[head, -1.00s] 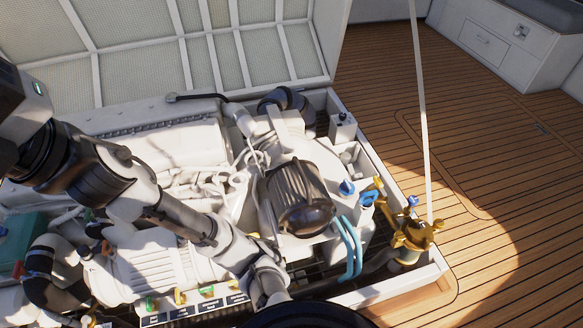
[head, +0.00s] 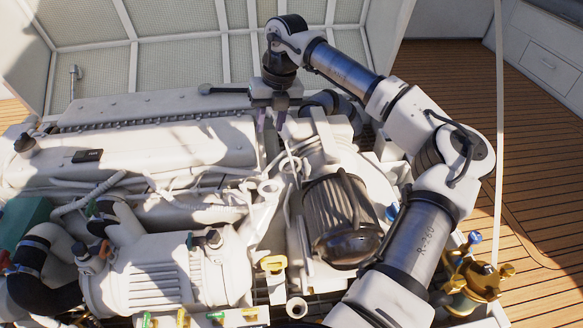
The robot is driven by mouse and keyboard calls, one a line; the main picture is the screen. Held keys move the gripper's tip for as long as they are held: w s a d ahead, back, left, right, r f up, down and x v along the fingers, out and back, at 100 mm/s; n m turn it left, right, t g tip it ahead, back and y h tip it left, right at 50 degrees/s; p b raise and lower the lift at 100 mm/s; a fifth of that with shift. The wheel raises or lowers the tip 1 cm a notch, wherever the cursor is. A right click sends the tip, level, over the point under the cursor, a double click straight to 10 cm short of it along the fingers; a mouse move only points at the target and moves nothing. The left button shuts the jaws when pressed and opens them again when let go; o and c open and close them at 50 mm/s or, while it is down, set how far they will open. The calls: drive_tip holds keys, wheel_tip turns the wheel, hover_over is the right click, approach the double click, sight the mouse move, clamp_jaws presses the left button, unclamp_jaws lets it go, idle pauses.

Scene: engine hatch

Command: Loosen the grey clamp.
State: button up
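I cannot make out the grey clamp for certain in the head view. A dark lever with a round knob (head: 205,89) reaches toward my gripper from the left, along the back of the engine. Its right end is hidden behind my gripper, and I cannot tell whether it belongs to the clamp. My gripper (head: 271,121) points down at the back of the engine, just left of the black hose elbow (head: 326,101). Its two fingers are apart, with no object clearly seen between them. I cannot tell whether the fingertips touch anything.
My arm arches over the right side of the engine. A ribbed dark canister (head: 338,215) stands below it. A white motor (head: 160,275) is at front left, a brass strainer (head: 478,285) at right. The raised hatch lid (head: 170,60) stands behind. Wooden deck lies open at right.

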drive_tip(key=m+h, duration=0.2)
hover_over(307, 164)
wheel_tip(307, 164, down, 14)
drive_tip(key=shift+f+b, duration=0.1)
drive_tip(key=shift+b, duration=1.15)
clamp_jaws()
